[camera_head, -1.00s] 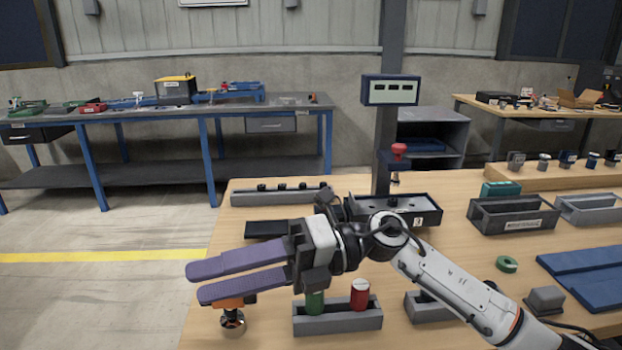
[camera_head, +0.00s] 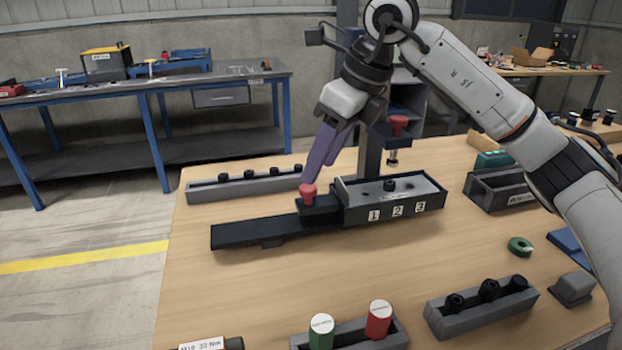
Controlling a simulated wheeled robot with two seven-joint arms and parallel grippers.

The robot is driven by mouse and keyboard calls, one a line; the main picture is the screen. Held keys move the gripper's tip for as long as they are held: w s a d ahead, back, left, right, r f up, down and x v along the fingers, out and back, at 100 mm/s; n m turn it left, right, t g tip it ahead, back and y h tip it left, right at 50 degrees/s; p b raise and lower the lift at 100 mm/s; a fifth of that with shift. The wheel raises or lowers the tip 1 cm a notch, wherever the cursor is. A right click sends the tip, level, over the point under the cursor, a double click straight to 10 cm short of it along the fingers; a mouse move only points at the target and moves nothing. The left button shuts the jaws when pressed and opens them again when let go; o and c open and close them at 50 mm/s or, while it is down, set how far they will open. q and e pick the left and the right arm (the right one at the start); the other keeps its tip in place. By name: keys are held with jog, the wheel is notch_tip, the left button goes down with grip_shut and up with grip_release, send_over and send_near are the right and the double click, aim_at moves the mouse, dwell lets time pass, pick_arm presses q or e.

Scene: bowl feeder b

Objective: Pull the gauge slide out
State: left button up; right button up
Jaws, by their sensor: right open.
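The gauge (camera_head: 395,200) is a dark block with the numbers 1, 2 and 3 on its front. A flat black slide rail (camera_head: 250,231) extends from its left side. A dark slide block with a red knob (camera_head: 307,192) sits on the rail, close to the gauge's left end. My right gripper (camera_head: 312,180) points down with its purple fingers at the red knob. The fingers overlap in this view, and whether they touch the knob I cannot tell. My left gripper is not in view.
A post with a red-topped plunger (camera_head: 397,125) stands behind the gauge. A grey rack (camera_head: 245,184) lies behind the rail. In front are a holder with green and red cylinders (camera_head: 378,320) and a grey tray with black parts (camera_head: 482,307). The wood left of the rail is clear.

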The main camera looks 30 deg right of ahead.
aim_at(308, 187)
jog(key=x, duration=0.5)
jog(key=shift+w+a+f, duration=0.1)
jog(key=shift+w, duration=0.05)
grip_shut()
